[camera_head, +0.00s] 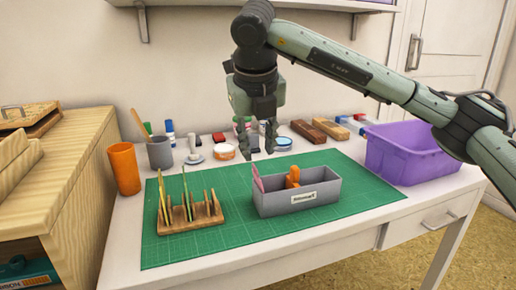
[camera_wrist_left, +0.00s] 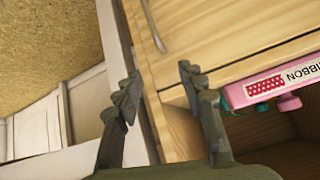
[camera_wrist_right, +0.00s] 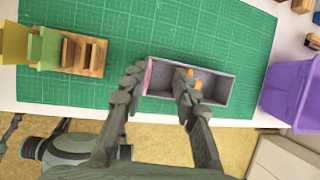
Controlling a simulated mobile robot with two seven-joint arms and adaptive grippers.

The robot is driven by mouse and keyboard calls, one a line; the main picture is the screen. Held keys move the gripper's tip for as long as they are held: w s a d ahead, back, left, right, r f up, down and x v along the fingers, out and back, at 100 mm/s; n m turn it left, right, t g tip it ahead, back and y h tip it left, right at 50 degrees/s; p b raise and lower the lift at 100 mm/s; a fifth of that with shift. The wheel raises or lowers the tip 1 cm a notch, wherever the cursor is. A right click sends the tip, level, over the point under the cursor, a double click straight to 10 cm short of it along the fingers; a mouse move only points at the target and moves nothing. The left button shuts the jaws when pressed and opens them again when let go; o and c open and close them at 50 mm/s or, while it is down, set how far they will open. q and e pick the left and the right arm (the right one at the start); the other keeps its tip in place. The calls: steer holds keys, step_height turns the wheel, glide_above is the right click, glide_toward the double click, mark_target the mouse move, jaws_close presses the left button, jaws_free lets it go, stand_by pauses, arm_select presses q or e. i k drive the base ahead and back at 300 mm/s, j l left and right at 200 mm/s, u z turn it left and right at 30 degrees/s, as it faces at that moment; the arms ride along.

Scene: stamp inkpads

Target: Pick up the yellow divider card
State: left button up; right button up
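The yellow divider card (camera_head: 162,203) stands upright in a slot at the left end of the wooden rack (camera_head: 196,222) on the green mat. It also shows at the left edge of the right wrist view (camera_wrist_right: 14,43). A green card (camera_head: 186,195) stands beside it in the rack. My right gripper (camera_head: 257,138) is open and empty, pointing down above the back of the grey box (camera_head: 318,197), to the right of the rack. My left gripper (camera_wrist_left: 159,79) is open and empty near wooden furniture, outside the head view.
The grey box holds a pink card (camera_head: 257,181) and an orange object (camera_head: 293,177). A purple bin (camera_head: 405,155) stands at the right. An orange cup (camera_head: 124,168) and a grey cup (camera_head: 160,153) stand left of the mat (camera_head: 240,235). Ink pads and blocks line the back.

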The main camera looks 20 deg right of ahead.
mark_target(162, 189)
steer(key=k+j, duration=0.25)
steer(key=k, duration=0.2)
steer(key=k+j, duration=0.25)
steer(key=k, duration=0.2)
